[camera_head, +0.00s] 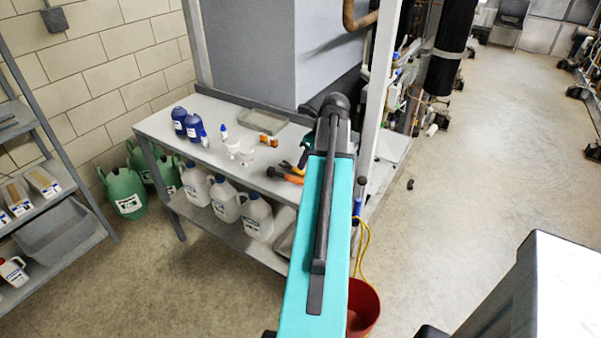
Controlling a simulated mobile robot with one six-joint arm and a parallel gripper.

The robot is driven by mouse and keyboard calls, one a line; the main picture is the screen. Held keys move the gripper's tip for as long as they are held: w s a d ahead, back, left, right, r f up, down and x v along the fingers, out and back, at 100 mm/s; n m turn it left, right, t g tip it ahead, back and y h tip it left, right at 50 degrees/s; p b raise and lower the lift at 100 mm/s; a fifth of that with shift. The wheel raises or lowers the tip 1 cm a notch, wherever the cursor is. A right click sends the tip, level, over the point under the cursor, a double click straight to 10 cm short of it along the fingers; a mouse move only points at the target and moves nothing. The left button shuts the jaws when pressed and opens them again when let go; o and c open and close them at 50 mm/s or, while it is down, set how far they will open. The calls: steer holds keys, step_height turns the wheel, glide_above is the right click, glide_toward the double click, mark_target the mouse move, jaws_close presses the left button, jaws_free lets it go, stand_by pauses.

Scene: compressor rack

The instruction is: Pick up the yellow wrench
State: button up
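A small yellow tool (302,159), which looks like the yellow wrench, lies on the upper shelf of the grey bench (205,145), right beside my teal arm. Its right part may be hidden behind the arm, and its full shape is too small to make out. An orange-handled tool (285,175) lies just in front and to the left of it. My arm reaches up the middle of the picture to the bench's right part. My gripper's fingers do not show; the arm hides that end.
Blue bottles (186,124), white cups (240,152), small orange boxes (268,140) and a grey tray (262,123) share the bench top. White jugs (226,199) stand on its lower shelf. A red bucket (364,308) stands right of my arm. A grey post (378,95) rises at the bench's right.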

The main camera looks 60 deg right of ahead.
mark_target(297, 170)
steer(key=shift+p+x, duration=0.7)
steer(key=shift+x, duration=1.75)
jaws_close()
